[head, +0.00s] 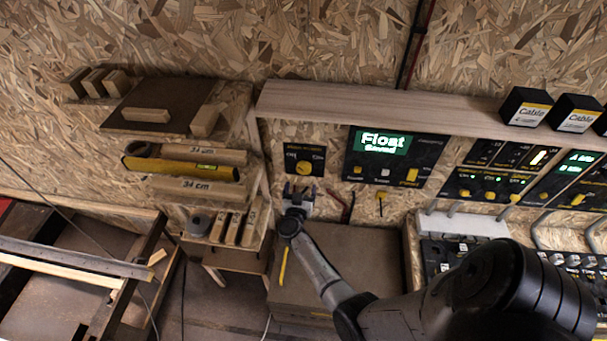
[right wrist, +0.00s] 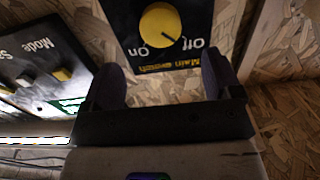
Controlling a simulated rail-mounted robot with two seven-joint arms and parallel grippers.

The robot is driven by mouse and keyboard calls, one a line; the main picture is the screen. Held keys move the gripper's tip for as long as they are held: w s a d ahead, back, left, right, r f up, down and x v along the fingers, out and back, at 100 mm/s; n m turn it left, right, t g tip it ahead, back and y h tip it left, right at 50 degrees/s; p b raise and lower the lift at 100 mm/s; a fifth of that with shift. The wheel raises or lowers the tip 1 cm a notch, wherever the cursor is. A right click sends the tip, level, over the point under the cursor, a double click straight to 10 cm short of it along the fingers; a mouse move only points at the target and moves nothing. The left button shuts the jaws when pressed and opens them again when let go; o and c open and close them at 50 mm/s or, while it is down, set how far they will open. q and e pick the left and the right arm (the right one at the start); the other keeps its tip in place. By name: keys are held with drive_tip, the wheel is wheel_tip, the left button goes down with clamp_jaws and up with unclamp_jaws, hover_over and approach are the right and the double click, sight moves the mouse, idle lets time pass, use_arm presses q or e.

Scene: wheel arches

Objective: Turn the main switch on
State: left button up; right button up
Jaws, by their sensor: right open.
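The main switch is a round yellow knob (head: 304,168) on a small black panel (head: 318,157) fixed to the chipboard wall. In the right wrist view the knob (right wrist: 161,25) shows close up, with "On" and "Off" labels and "Main Switch" lettering on its panel. A dark pointer mark on the knob points toward the "Off" side in that view. My right gripper (head: 298,191) is open and empty just below the panel, with its fingers pointing up toward it. In the wrist view its two fingers (right wrist: 165,82) stand apart, short of the knob. My left gripper is not in view.
A lit "Float" display panel (head: 383,142) is right of the switch, with more control panels (head: 490,185) further right. A wooden shelf (head: 400,112) runs above them. Wooden racks with blocks and a yellow level (head: 180,168) are at the left. A brown box (head: 345,262) stands below.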

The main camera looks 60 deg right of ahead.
sight(303, 171)
drive_tip(key=b+x, duration=0.3)
drive_tip(key=x, duration=0.4)
drive_tip(key=shift+f, duration=0.15)
drive_tip(key=shift+w+d+b, duration=0.25)
drive_tip(key=shift+d+b, duration=0.3)
drive_tip(key=shift+d, duration=0.05)
drive_tip(key=c, duration=0.7)
drive_tip(key=shift+c, duration=1.1)
